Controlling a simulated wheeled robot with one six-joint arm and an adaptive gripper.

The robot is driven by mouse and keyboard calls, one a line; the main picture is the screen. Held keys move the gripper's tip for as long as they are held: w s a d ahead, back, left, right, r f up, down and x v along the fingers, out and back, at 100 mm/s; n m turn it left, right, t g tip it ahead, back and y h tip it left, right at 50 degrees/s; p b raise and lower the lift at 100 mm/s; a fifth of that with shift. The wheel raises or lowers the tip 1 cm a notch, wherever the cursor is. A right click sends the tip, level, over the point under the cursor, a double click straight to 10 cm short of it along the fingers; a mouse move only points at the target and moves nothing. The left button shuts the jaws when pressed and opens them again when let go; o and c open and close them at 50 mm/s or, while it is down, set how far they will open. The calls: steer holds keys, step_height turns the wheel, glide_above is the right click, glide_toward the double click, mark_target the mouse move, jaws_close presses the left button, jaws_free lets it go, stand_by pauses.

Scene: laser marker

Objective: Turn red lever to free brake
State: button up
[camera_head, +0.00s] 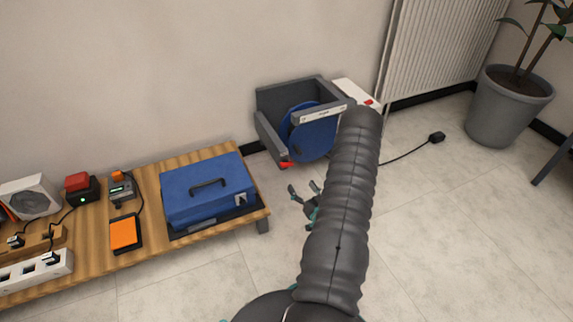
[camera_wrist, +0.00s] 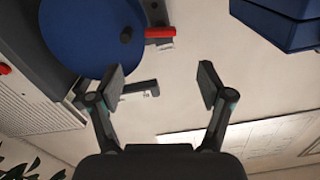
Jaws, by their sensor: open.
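The red lever (camera_head: 287,164) sticks out at the lower left of a grey housing (camera_head: 268,138) that holds a blue disc (camera_head: 312,135). In the wrist view the red lever (camera_wrist: 160,32) lies beside the blue disc (camera_wrist: 85,35), above the gap between my fingertips. My gripper (camera_head: 303,190) is open and empty, just below and to the right of the lever in the head view. In the wrist view my gripper (camera_wrist: 163,80) shows its two pads spread apart, with the lever beyond them and not between them. My arm hides part of the housing's right side.
A low wooden table (camera_head: 148,190) stands at the left, with a blue case (camera_head: 207,190) near the lever side. A white box with a red switch (camera_head: 368,101) is behind the housing. A plant pot (camera_head: 508,108) stands at the right.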

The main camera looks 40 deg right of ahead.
mark_target(288, 166)
steer(key=x, duration=1.3)
steer(key=shift+w+r+b, duration=0.1)
steer(key=shift+w+b, duration=0.05)
steer(key=shift+b, duration=0.2)
